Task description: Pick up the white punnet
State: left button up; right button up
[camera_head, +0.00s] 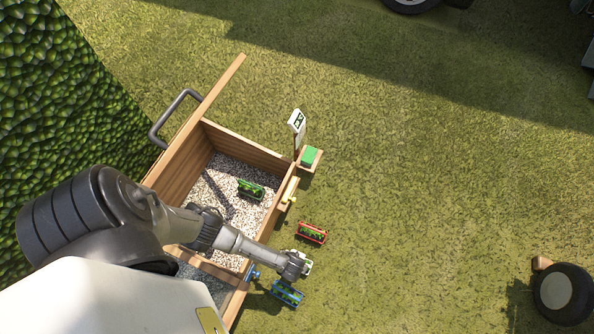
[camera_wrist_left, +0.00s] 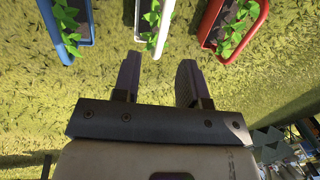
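The white punnet (camera_wrist_left: 165,32) with green seedlings is at the top centre of the left wrist view, cut off by the top edge. Its near end appears in line with the gap between my left gripper's (camera_wrist_left: 158,66) fingers, just beyond the tips. The two fingers are apart with nothing between them. In the head view the white punnet (camera_head: 306,263) is mostly hidden behind my left gripper (camera_head: 297,266), at the outer side of the wooden box. I cannot tell whether they touch. My right gripper is not in view.
A blue punnet (camera_head: 287,293) and a red punnet (camera_head: 312,232) stand on either side of the white one. A dark punnet (camera_head: 250,189) sits on gravel in the wooden box (camera_head: 249,148). A white sign (camera_head: 297,121) stands beyond.

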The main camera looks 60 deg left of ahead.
pick_arm(q)
jog(key=shift+w+a+f+b, duration=0.15)
jog(key=shift+f+b, duration=0.3)
jog(key=shift+f, duration=0.45)
jog(key=shift+w+a+f+b, duration=0.15)
jog(key=shift+f+b, duration=0.3)
jog(key=shift+f, duration=0.4)
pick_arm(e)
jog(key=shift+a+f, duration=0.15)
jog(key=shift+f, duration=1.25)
pick_arm(q)
jog(key=shift+d, duration=0.1)
jog(key=f+b, duration=0.1)
jog(key=w+f+b, duration=0.1)
jog(key=f+b, duration=0.3)
jog(key=shift+w+a, duration=0.15)
jog(key=shift+a, duration=0.1)
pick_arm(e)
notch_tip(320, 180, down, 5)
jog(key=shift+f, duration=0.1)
pick_arm(q)
jog(key=shift+c, duration=0.4)
grip_shut()
